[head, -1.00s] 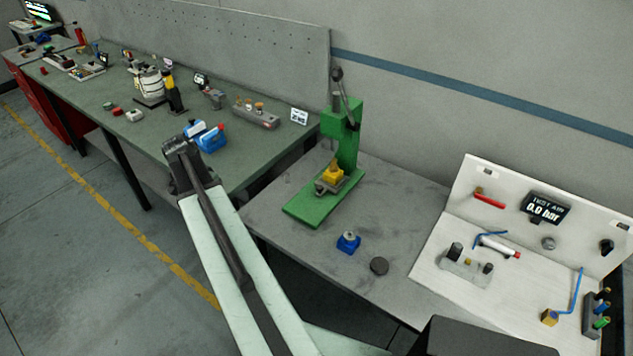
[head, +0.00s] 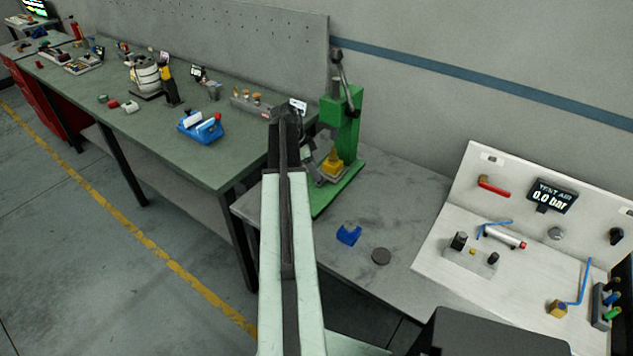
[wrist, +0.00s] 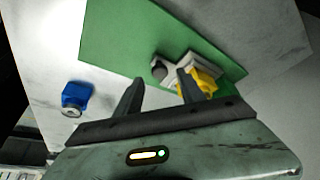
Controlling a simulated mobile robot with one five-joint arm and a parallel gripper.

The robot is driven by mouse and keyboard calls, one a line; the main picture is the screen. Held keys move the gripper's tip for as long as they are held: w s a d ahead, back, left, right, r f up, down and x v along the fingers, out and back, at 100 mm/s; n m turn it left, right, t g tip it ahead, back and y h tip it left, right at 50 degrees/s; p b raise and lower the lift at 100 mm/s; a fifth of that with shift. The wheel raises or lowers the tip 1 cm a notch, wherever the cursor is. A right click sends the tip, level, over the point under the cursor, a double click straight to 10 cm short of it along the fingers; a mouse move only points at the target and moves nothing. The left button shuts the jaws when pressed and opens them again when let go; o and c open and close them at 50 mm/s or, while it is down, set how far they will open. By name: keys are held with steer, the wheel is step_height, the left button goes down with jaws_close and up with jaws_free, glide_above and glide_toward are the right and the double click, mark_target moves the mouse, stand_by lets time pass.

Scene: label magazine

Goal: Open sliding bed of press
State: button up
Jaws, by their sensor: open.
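The green press (head: 346,130) stands on the grey table, with its lever at the top. Its sliding bed (head: 325,170) is a grey plate low on the green base, carrying a yellow block (head: 333,160). In the wrist view, the bed (wrist: 182,66) shows with a dark round knob (wrist: 159,70) and the yellow block (wrist: 203,82) beyond my fingers. My gripper (wrist: 160,88) is open and empty, its fingertips pointing at the bed's knob end. In the head view, my arm partly hides the left of the press base. I cannot tell whether a finger touches the bed.
A white pneumatic panel (head: 440,230) stands at right. The green workbench (head: 180,150) with a blue vise (head: 200,127) is at left.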

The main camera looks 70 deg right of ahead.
steer(key=b+x, duration=0.1)
steer(key=x, duration=0.2)
steer(key=shift+w, duration=0.1)
steer(key=shift+r, duration=0.15)
jaws_close()
steer(key=shift+a, duration=0.15)
stand_by(1.0)
